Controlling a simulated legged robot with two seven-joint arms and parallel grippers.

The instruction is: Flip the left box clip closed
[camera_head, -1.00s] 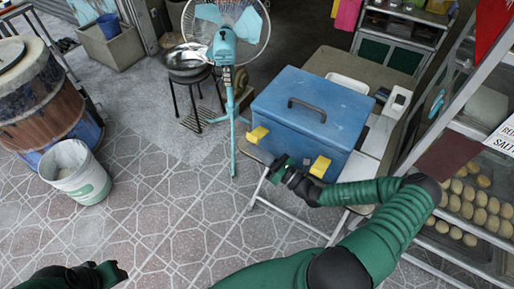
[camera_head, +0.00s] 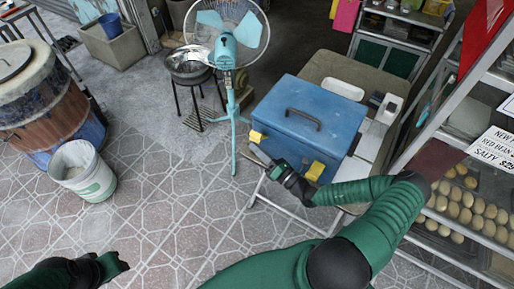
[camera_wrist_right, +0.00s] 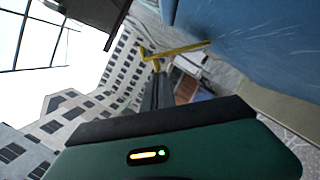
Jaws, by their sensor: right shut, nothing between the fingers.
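The blue box (camera_head: 310,105) stands on a small folding table with its lid down and a dark handle on top. Its left yellow clip (camera_head: 258,136) sticks out from the front face near the left corner. My right gripper (camera_head: 262,156) is shut and empty, just below and in front of the left clip. In the wrist view the shut fingers (camera_wrist_right: 155,85) point up at a yellow clip (camera_wrist_right: 180,49) beside the blue wall; contact is unclear. My left gripper (camera_head: 122,262) is low at the left, away from the box.
A teal fan (camera_head: 226,50) stands behind and left of the box. A white bucket (camera_head: 88,180) and a barrel oven (camera_head: 40,100) are at the left. A shelf with round buns (camera_head: 465,205) is close on the right. The tiled floor in the middle is clear.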

